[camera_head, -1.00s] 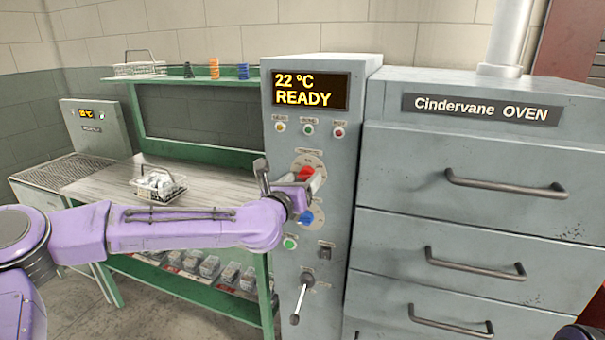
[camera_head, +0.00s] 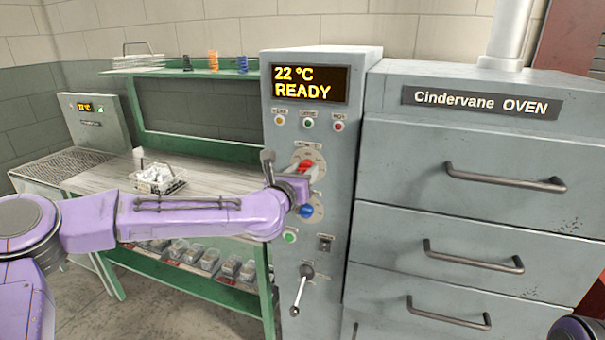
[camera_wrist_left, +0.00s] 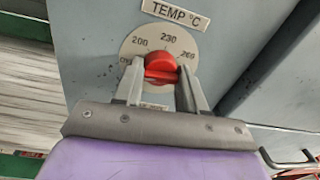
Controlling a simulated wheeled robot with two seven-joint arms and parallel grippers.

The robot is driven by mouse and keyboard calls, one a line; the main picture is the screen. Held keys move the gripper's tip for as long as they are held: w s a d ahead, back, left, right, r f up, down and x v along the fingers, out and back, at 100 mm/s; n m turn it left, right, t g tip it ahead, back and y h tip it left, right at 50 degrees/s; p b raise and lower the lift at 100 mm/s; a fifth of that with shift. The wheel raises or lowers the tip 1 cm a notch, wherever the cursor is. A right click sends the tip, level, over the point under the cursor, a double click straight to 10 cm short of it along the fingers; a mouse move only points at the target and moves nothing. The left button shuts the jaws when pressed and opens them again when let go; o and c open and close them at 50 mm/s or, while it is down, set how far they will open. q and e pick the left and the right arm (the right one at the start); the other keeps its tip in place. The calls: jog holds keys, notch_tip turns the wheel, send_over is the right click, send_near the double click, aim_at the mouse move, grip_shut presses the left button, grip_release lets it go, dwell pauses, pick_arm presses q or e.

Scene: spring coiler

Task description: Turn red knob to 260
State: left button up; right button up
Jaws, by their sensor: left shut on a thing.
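The red knob (camera_head: 304,166) sits on a round dial (camera_wrist_left: 128,48) on the oven's grey control panel. In the left wrist view the dial reads OFF, 200, 230 and 260 from left to right, under a "TEMP °C" label (camera_wrist_left: 176,13). My left gripper (camera_head: 306,171) reaches the knob from the left and front. In the left wrist view its two fingers (camera_wrist_left: 160,90) are shut on the red knob (camera_wrist_left: 166,66), one on each side. The knob's bar lies roughly level in that view. I cannot tell which number it points to. My right gripper is not in view.
A blue knob (camera_head: 306,211) is just below the red one, then a green button (camera_head: 290,237) and a lever (camera_head: 300,290). The display (camera_head: 310,84) reads 22 °C READY. Oven drawers with handles (camera_head: 505,178) are to the right. A green workbench (camera_head: 200,150) holds a wire basket (camera_head: 160,178).

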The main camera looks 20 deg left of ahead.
pick_arm(q)
jog(key=m, duration=0.6)
jog(key=shift+r+m+b, duration=0.1)
jog(key=shift+m+b, duration=0.2)
jog(key=m, duration=0.3)
jog(key=shift+r+g+y, duration=0.1)
jog(key=shift+g+y, duration=0.2)
jog(key=m+p, duration=0.1)
jog(key=m, duration=0.3)
jog(key=shift+m, duration=0.3)
jog(key=m, duration=0.3)
jog(key=shift+y+p, duration=0.3)
jog(key=shift+y, duration=0.1)
jog(key=m, duration=0.3)
jog(key=shift+r+m, duration=0.1)
jog(key=shift+m, duration=0.3)
jog(key=m+p, duration=0.1)
jog(key=m, duration=0.2)
jog(key=shift+y, duration=0.4)
jog(key=shift+d+m, duration=0.1)
jog(key=shift+m, duration=1.5)
